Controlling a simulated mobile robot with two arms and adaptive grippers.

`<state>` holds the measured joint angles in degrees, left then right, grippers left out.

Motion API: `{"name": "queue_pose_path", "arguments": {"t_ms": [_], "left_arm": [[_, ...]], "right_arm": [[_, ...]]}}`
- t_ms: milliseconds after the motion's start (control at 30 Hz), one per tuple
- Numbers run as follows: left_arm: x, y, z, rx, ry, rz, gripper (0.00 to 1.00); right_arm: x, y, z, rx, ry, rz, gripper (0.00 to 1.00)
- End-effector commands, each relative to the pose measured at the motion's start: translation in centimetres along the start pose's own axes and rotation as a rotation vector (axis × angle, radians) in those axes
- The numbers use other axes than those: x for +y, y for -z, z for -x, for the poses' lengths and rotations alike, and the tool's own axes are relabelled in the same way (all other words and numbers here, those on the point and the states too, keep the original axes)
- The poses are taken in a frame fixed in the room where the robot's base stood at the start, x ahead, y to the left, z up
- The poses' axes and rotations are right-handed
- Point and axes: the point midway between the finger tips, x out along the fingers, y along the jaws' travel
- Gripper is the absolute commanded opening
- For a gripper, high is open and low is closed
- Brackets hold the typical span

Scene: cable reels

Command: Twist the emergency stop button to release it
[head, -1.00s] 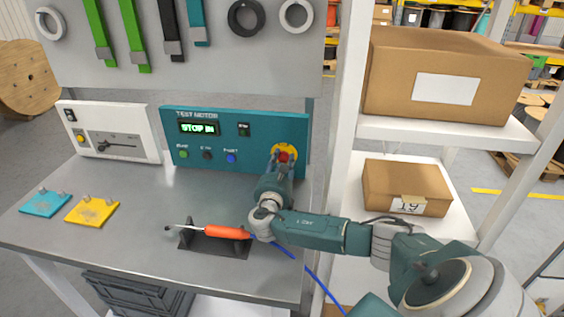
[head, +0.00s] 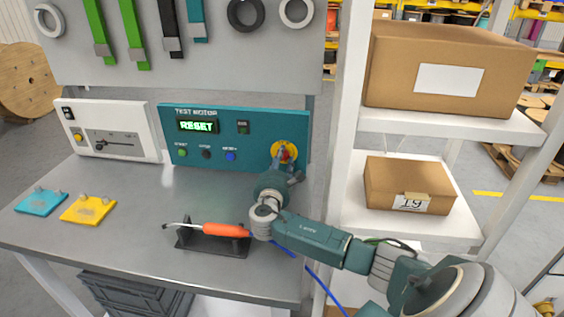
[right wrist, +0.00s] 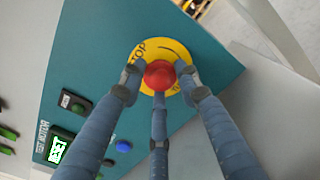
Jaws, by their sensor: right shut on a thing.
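The red emergency stop button (right wrist: 160,74) sits on a yellow disc (right wrist: 180,54) at the right end of the teal test motor panel (head: 240,150). In the head view the button (head: 286,154) is partly covered by my right gripper (head: 285,160). In the right wrist view the fingers of my right gripper (right wrist: 160,80) are closed around the button, touching its sides. The panel's display (head: 197,126) reads RESET. My left gripper is not in view.
An orange-handled tool (head: 226,230) lies on a black stand on the grey bench, just left of my right wrist. A blue cable (head: 318,279) runs off to the right. A white shelf with cardboard boxes (head: 410,184) stands right of the bench.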

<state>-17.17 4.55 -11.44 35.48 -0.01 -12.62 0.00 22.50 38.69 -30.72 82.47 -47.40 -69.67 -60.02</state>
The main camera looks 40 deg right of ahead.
Motion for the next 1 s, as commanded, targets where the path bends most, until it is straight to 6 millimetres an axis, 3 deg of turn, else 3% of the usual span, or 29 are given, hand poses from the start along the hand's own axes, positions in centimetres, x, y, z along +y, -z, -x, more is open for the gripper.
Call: {"name": "queue_pose_path", "arguments": {"t_ms": [567,600,667,1000], "left_arm": [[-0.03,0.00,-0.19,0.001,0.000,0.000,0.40],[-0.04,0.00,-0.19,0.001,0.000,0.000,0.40],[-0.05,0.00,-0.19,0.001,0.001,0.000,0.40],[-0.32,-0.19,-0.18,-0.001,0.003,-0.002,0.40]], "right_arm": [[-0.06,-0.02,-0.06,0.000,0.002,-0.033,0.06],[-0.06,-0.03,-0.07,0.000,0.002,-0.033,0.40],[-0.05,-0.03,-0.06,0.000,0.001,-0.033,0.52],[-0.01,0.00,0.20,0.000,0.000,-0.033,0.52]]}}
